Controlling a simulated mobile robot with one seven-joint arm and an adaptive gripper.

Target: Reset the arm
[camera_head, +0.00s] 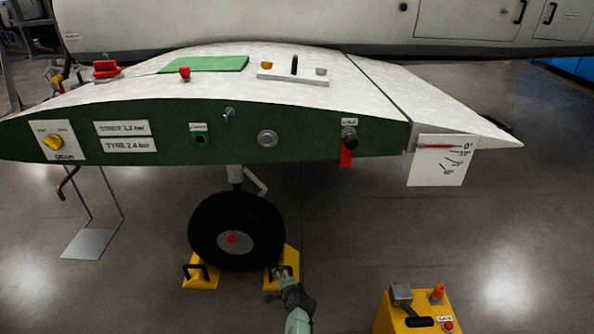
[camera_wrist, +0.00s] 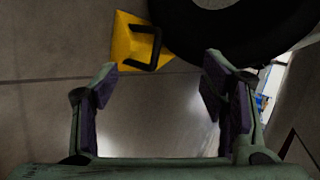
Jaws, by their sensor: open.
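My gripper (camera_head: 284,279) is in front of the right yellow chock at the foot of the black wheel (camera_head: 236,232). In the wrist view its two purple-padded fingers (camera_wrist: 159,72) are spread wide, with only bare floor between them. A yellow chock (camera_wrist: 134,41) with a black handle lies beyond the left fingertip, apart from it. The tyre (camera_wrist: 215,25) fills the top right of that view. In the head view my gripper partly covers the right chock (camera_head: 289,257).
The white and green wing (camera_head: 330,120) hangs above the wheel, with a knob, sockets and a red tag on its edge. The left chock (camera_head: 201,274) touches the tyre. A yellow control box (camera_head: 440,310) stands at the lower right. A metal stand (camera_head: 88,243) is at left. Floor between is clear.

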